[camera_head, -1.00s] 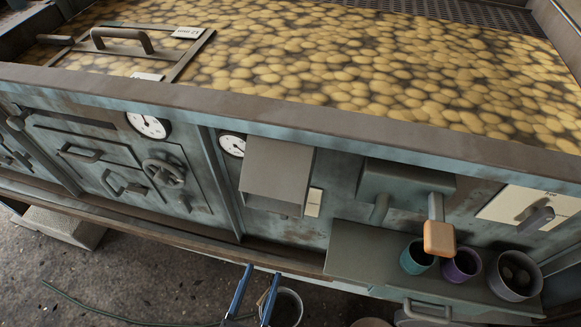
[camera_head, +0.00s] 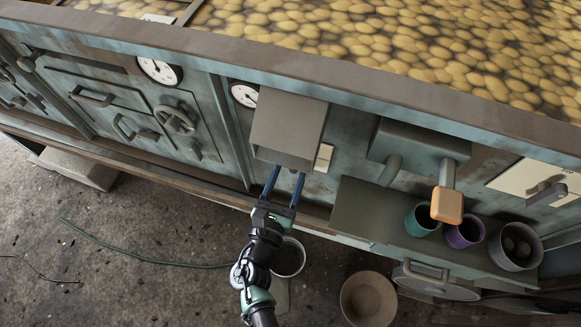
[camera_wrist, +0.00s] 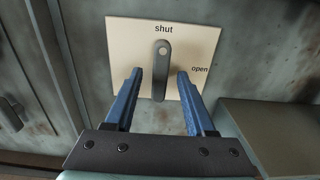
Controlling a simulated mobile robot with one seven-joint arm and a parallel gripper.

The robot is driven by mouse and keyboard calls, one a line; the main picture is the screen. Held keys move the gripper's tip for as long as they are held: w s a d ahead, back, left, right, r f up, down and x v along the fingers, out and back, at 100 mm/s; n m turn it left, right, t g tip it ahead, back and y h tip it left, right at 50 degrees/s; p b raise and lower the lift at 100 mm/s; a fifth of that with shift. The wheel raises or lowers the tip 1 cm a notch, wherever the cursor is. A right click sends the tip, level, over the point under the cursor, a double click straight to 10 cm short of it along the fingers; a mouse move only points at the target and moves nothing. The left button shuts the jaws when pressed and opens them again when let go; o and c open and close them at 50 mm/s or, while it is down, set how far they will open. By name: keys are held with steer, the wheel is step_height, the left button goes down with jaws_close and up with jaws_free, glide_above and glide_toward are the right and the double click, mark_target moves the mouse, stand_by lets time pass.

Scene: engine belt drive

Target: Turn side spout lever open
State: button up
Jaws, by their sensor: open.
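In the wrist view a dark grey lever (camera_wrist: 161,65) is mounted on a cream plate (camera_wrist: 128,38). The plate reads "shut" at the top and "open" at the right. The lever stands vertically, with a round pivot near the "shut" word. My gripper (camera_wrist: 160,73) is open, its blue fingers on either side of the lever's lower part, with gaps showing on both sides. In the head view my gripper (camera_head: 287,171) reaches up under a grey box-shaped hood (camera_head: 288,130). The hood hides the lever there. A cream plate edge (camera_head: 324,157) shows at the hood's right.
A shelf (camera_head: 365,205) stands right of my gripper, with a teal cup (camera_head: 423,220), a purple cup (camera_head: 465,233) and a grey pot (camera_head: 516,247). An orange-tipped handle (camera_head: 447,205) hangs above it. A bucket (camera_head: 289,258) is on the floor beside my arm.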

steer(key=shift+w+d, duration=0.15)
steer(key=shift+w, duration=0.15)
jaws_close()
